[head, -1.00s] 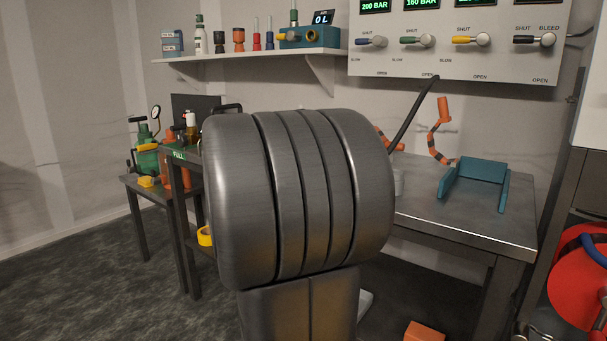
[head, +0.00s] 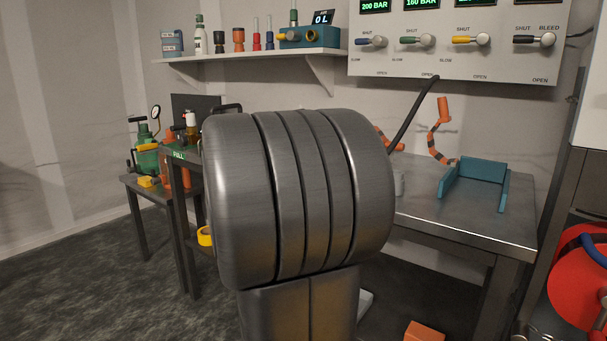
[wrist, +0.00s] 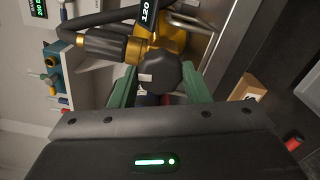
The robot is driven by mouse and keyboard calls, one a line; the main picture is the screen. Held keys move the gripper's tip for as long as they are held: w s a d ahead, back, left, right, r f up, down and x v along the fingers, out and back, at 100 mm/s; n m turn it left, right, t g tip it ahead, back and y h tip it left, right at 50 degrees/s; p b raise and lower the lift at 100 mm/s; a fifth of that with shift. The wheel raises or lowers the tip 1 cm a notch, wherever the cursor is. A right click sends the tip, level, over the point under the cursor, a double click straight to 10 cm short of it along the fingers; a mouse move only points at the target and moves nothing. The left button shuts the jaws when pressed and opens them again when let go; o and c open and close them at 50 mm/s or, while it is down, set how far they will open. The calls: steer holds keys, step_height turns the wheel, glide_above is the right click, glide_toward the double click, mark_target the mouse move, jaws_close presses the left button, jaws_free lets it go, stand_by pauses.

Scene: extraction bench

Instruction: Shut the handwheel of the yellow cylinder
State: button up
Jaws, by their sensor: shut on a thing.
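In the wrist view, the black many-sided handwheel (wrist: 160,74) sits on a brass-yellow valve (wrist: 150,52). The green fingers of my gripper (wrist: 160,92) stand on either side of the handwheel and are shut on it. A dark fitting (wrist: 100,43) joins the valve from the left, and a black part marked 120 lies behind. The cylinder's body is mostly hidden in this view. In the head view, my own dark arm link fills the middle and hides my gripper and the handwheel.
A metal bench (head: 475,215) with a teal cradle (head: 475,180) stands at right. The valve panel (head: 460,40) hangs above it. A shelf (head: 250,55) holds bottles. Open floor lies front left.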

steer(key=shift+f, duration=0.1)
steer(key=o, duration=1)
steer(key=p+v, duration=0.2)
steer(key=v, duration=1.2)
steer(key=shift+w, duration=0.15)
steer(key=b+x, duration=0.2)
steer(key=x, duration=1.1)
steer(key=shift+w+d, duration=0.3)
steer(key=shift+s+a, duration=0.1)
